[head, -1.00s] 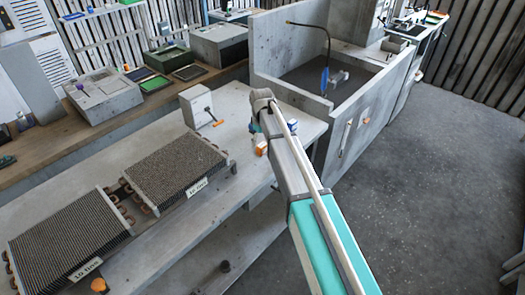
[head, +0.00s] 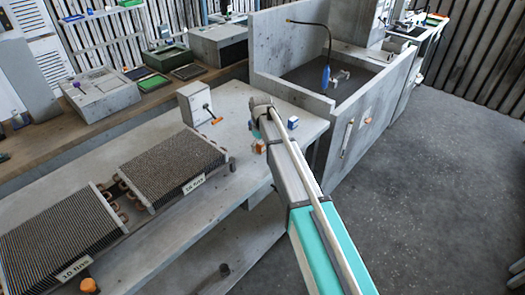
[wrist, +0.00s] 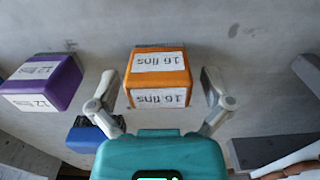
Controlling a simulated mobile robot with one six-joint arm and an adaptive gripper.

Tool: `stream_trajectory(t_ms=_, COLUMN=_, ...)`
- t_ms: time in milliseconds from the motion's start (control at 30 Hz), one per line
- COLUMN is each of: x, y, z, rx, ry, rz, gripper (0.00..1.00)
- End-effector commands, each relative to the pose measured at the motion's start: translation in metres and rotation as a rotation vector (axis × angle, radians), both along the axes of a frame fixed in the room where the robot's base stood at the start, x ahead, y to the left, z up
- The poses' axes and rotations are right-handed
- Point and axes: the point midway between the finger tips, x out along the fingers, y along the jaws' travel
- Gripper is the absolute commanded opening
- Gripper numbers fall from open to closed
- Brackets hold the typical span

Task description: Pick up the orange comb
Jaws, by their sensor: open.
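The orange comb (wrist: 158,74) is a block with white labels reading "16 fins", upside down in the wrist view. My gripper (wrist: 160,84) is open, with one finger on each side of it; a gap shows at the right finger, and I cannot tell whether the left finger touches. In the head view a small orange patch, likely this comb (head: 259,146), shows beside my arm's end on the grey bench (head: 160,235); my arm partly hides this area.
A purple block (wrist: 48,82) labelled "12 fins" stands left of the orange one, and a blue block (wrist: 88,136) is near the left finger. Two finned coils (head: 175,165) lie on the bench. A grey box with an orange-tipped lever (head: 197,105) stands behind.

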Motion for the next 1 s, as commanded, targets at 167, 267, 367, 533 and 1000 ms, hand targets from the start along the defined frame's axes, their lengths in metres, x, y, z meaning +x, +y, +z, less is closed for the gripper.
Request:
stream_trajectory(t_ms=167, x=0.0, y=0.0, z=-0.0023, rx=0.0, ry=0.0, rz=0.0, gripper=1.0)
stream_trajectory(t_ms=267, x=0.0, y=0.0, z=-0.0019, rx=0.0, ry=0.0, rz=0.0, gripper=1.0)
stream_trajectory(t_ms=367, x=0.0, y=0.0, z=-0.0019, rx=0.0, ry=0.0, rz=0.0, gripper=1.0)
stream_trajectory(t_ms=533, x=0.0, y=0.0, z=-0.0019, rx=0.0, ry=0.0, rz=0.0, gripper=1.0)
stream_trajectory(t_ms=1000, x=-0.0001, y=-0.0001, z=-0.002, rx=0.0, ry=0.0, rz=0.0, gripper=0.35)
